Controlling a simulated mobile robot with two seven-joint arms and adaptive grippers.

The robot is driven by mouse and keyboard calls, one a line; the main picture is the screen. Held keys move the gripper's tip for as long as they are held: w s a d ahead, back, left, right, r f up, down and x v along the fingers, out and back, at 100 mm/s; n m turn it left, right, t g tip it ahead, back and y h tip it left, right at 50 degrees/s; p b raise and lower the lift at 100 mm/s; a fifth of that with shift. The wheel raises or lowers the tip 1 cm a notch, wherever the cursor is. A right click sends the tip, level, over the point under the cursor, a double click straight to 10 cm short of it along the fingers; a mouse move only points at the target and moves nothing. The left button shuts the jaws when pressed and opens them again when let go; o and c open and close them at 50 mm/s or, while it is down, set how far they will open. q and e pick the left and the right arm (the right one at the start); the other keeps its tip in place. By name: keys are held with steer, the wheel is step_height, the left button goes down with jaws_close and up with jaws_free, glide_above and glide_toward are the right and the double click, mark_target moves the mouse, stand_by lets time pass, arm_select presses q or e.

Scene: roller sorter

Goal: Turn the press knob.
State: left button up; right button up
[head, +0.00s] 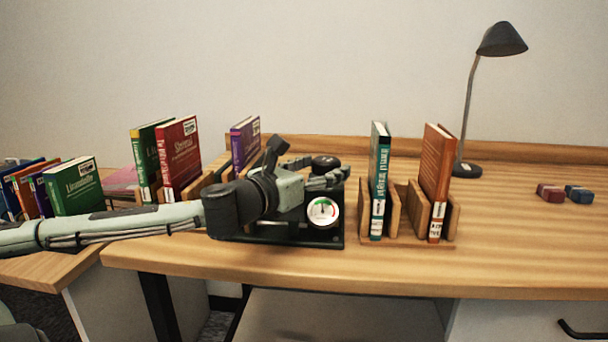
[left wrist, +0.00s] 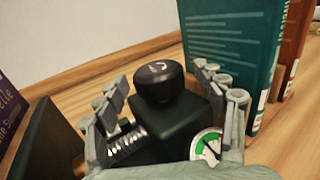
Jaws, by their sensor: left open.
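The press is a dark boxy device (head: 342,232) near the table's front, with a round white gauge (head: 323,212) on its front. Its black round knob (head: 325,162) sits on top; in the left wrist view the knob (left wrist: 159,82) carries a white curved mark. My left gripper (head: 319,171) reaches in from the left over the press. In the left wrist view its open fingers (left wrist: 160,78) stand on either side of the knob, with gaps visible between them and the knob. The gripper hides part of the press body. My right gripper is not in view.
A wooden rack (head: 410,242) holding a teal book (head: 379,185) and an orange book (head: 436,175) stands close right of the press. More books (head: 180,158) stand left and behind my arm. A lamp (head: 467,170) and two small blocks (head: 551,193) are farther right.

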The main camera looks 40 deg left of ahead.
mark_target(318, 169)
arm_select(q)
steer(key=shift+s+a, duration=0.1)
steer(key=shift+s, duration=2.8)
